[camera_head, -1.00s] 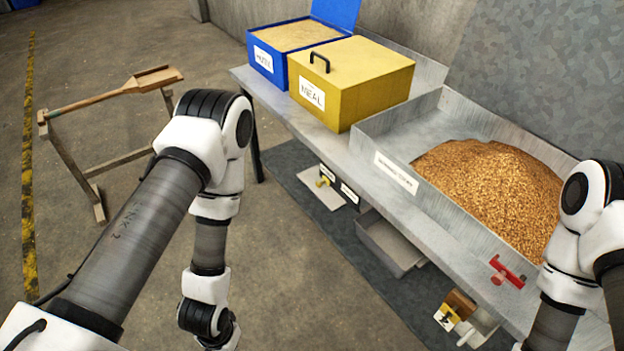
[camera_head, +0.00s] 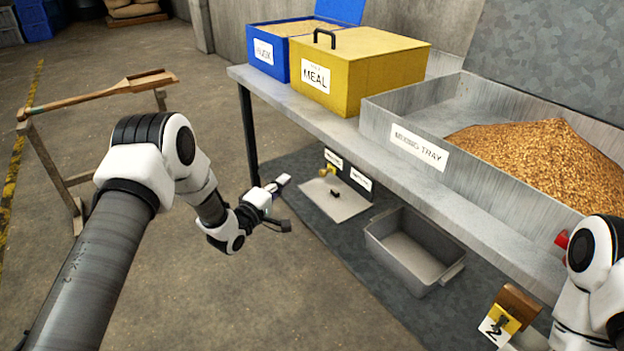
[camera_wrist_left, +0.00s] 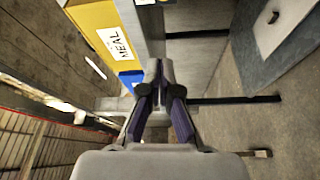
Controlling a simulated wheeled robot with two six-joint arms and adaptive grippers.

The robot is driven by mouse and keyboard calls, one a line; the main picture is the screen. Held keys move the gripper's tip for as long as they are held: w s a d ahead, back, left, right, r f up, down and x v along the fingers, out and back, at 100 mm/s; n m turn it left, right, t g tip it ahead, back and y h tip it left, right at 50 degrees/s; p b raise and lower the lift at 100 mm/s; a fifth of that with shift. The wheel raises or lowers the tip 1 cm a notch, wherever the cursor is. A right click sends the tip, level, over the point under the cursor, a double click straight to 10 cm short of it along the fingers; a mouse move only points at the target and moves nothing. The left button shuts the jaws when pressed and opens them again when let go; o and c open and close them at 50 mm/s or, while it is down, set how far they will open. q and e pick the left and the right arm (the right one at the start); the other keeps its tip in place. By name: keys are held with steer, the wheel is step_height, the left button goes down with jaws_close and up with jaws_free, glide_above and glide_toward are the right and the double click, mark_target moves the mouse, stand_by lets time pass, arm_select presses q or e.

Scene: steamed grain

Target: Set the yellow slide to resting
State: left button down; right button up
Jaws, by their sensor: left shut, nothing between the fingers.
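A small yellow piece (camera_head: 327,171), which may be the yellow slide, is under the front edge of the table, beside two small white labels (camera_head: 333,158) whose words are too small to read. Its exact shape and setting cannot be told. My left gripper (camera_head: 282,181) is shut and empty, in the air left of the yellow piece and apart from it. In the left wrist view the fingers (camera_wrist_left: 160,72) come together at their tips with nothing between them. My right arm shows at the right edge, but its gripper is out of view.
The table carries a blue bin (camera_head: 262,72), a yellow MEAL box (camera_head: 385,80) and a mixing tray (camera_head: 373,124) of grain. A wooden stand is left; floor between is open.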

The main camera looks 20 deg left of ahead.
arm_select(q)
steer(key=f+b+x, duration=0.1)
steer(key=b+x, duration=0.2)
steer(key=x, duration=0.7)
steer(key=s+d, duration=0.2)
steer(key=d, duration=0.1)
steer(key=shift+d+r, duration=0.1)
steer(key=shift+d, duration=0.05)
arm_select(e)
step_height(320, 180, down, 3)
steer(key=shift+f, duration=0.15)
arm_select(q)
steer(key=shift+s, duration=0.1)
steer(key=s+d+p, duration=0.3)
steer(key=s+d, duration=0.4)
steer(key=d, duration=0.2)
steer(key=shift+p, duration=0.4)
arm_select(e)
steer(key=r, duration=0.1)
steer(key=d+r, duration=0.1)
steer(key=s+r, duration=0.1)
steer(key=r, duration=0.1)
steer(key=shift+s+d+r, duration=0.1)
steer(key=shift+d, duration=0.1)
arm_select(q)
steer(key=shift+s+d, duration=0.1)
